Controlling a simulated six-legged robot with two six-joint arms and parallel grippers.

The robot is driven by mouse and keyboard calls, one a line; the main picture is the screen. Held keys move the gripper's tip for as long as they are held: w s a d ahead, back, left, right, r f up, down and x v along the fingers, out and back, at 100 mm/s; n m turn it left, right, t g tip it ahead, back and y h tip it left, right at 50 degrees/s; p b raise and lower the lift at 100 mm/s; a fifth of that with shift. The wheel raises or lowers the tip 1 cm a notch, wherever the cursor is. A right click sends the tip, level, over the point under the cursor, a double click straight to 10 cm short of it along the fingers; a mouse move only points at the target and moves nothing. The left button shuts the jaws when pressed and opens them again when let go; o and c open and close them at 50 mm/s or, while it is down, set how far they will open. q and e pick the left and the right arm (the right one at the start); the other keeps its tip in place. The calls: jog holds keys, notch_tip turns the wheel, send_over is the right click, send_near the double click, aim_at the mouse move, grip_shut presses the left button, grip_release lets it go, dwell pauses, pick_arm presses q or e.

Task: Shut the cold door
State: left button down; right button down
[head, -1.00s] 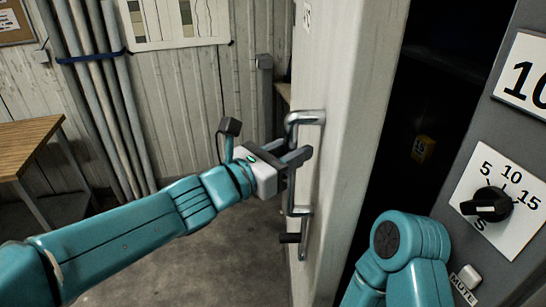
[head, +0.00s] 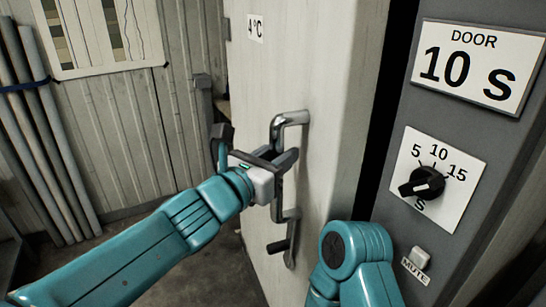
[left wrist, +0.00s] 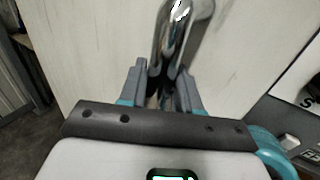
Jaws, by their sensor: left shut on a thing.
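The cold door (head: 340,110) is a thick white door with a "4°C" label, standing slightly ajar with a narrow dark gap at its right edge. Its chrome handle (head: 291,119) is on the door's face, and it also shows in the left wrist view (left wrist: 182,35). My left gripper (head: 287,165) is shut on the handle's upright bar. In the left wrist view my left gripper's fingers (left wrist: 168,88) sit on both sides of the bar. My right arm shows at the lower right of the head view, but its gripper is out of view.
A grey panel right of the door carries a "DOOR 10 S" sign (head: 476,66), a black dial (head: 422,182) on a 5-10-15 plate, and a MUTE button (head: 420,257). Grey pipes (head: 45,130) run up the wall at left. Floor (head: 195,265) shows below my left arm.

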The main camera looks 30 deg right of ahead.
pick_arm(q)
jog(key=shift+f, duration=0.25)
jog(key=c, duration=1.1)
grip_release()
jog(key=shift+c, duration=0.2)
jog(key=shift+o, duration=1)
jog(key=shift+s+a+r, duration=0.1)
jog(key=shift+s+r, duration=0.05)
jog(key=shift+s, duration=0.05)
jog(key=shift+w, duration=0.1)
jog(key=b+v, duration=0.2)
jog(key=v, duration=1.4)
jog(key=shift+a, duration=0.25)
